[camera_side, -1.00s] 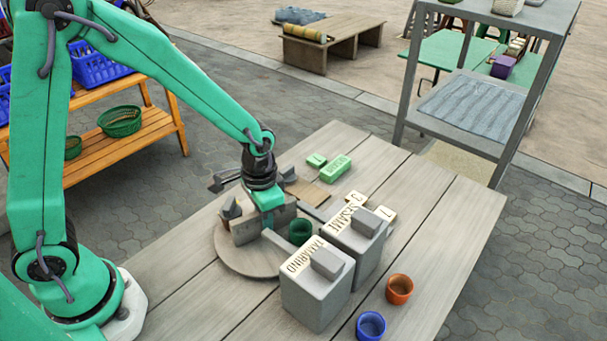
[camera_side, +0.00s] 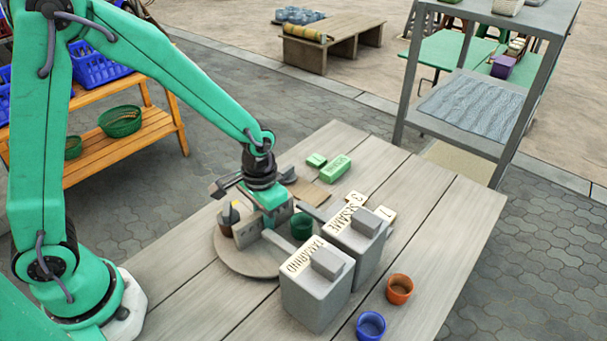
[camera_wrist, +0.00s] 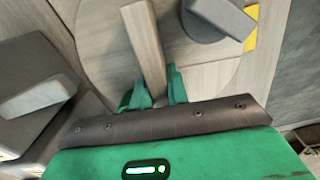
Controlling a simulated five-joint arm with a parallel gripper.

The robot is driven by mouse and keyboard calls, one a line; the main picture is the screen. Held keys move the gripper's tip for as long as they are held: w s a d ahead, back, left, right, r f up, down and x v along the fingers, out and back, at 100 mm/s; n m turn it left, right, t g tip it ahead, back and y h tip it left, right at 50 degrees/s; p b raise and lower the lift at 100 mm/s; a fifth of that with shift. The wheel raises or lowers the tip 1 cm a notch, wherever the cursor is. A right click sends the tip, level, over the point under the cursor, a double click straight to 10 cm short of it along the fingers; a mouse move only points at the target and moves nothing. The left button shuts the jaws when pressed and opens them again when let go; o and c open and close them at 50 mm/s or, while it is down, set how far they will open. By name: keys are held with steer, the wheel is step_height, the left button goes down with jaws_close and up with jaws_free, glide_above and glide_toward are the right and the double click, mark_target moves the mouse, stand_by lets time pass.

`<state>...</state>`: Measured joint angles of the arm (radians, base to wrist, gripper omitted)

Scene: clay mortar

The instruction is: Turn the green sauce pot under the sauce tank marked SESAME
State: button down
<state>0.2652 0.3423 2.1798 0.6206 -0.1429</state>
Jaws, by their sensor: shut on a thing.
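The green sauce pot (camera_side: 301,226) stands upright on the round wooden turntable (camera_side: 245,264). It is left of the grey SESAME tank (camera_side: 367,250), close to the end of a grey arm (camera_side: 312,211) reaching out toward it; I cannot tell whether it is directly beneath. My gripper (camera_side: 267,228) is low over the turntable, left of the pot. In the wrist view its green fingers (camera_wrist: 152,92) are shut on a wooden bar (camera_wrist: 143,40) that lies across the disc (camera_wrist: 95,50).
The grey TAMARIND tank (camera_side: 318,300) stands in front of SESAME. An orange pot (camera_side: 399,289) and a blue pot (camera_side: 370,326) are to the right. Green blocks (camera_side: 335,169) and number tiles (camera_side: 378,212) lie behind. A brown pot (camera_side: 226,229) is on the turntable's left.

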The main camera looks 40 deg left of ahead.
steer(key=c, duration=1.4)
jaws_free()
steer(key=shift+o, duration=0.2)
steer(key=shift+r, duration=0.1)
steer(key=shift+r, duration=3.85)
